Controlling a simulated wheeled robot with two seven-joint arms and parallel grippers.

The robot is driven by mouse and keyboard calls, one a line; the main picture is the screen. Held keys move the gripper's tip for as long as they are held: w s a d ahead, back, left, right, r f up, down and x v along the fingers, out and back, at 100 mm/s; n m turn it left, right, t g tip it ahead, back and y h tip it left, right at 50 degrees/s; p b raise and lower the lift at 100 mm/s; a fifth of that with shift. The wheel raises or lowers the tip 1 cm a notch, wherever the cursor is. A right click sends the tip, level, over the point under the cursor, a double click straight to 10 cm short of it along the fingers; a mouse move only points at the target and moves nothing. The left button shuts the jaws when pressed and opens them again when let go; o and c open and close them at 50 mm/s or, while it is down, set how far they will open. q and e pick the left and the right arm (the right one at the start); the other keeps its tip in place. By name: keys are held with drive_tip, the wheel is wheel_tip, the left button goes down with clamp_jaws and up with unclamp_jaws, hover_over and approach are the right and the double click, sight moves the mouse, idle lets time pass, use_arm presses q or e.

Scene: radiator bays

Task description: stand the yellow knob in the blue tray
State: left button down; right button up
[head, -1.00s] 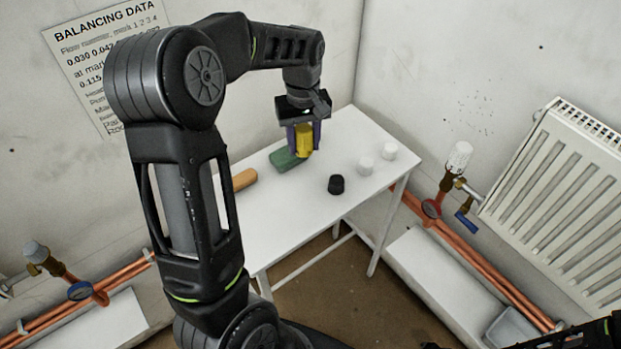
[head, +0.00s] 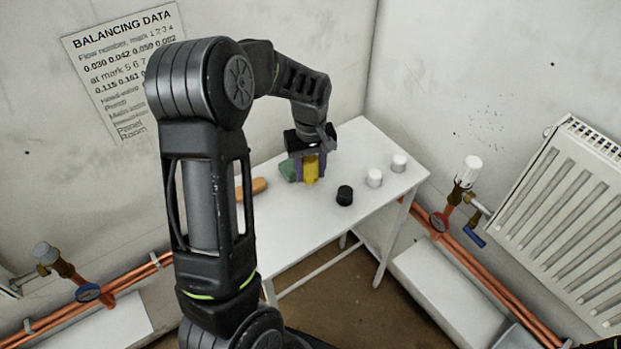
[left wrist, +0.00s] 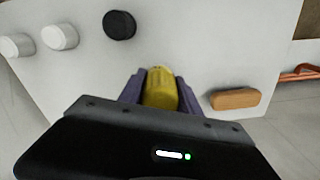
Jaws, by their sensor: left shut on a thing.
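The yellow knob (head: 311,170) is between the purple fingers of my left gripper (head: 309,172), which is shut on it over the white table. It also shows in the left wrist view (left wrist: 161,90), between the two purple fingers (left wrist: 160,93). I cannot tell whether the knob touches the tabletop. No blue tray is clearly in view; a grey container edge (head: 511,338) shows at the lower right, partly cut off. My right gripper is not in view.
A radiator (head: 565,220) and copper pipes (head: 470,269) line the right wall.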

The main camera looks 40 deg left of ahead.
sight(310, 158)
use_arm(q)
drive_tip(key=shift+f, duration=0.1)
drive_tip(key=shift+f, duration=1.75)
drive_tip(key=shift+f, duration=0.2)
drive_tip(key=c, duration=0.8)
unclamp_jaws()
drive_tip(key=shift+c, duration=0.2)
drive_tip(key=shift+r, duration=0.1)
wheel_tip(310, 158, up, 12)
drive_tip(key=shift+r, duration=0.15)
drive_tip(key=shift+c, duration=0.4)
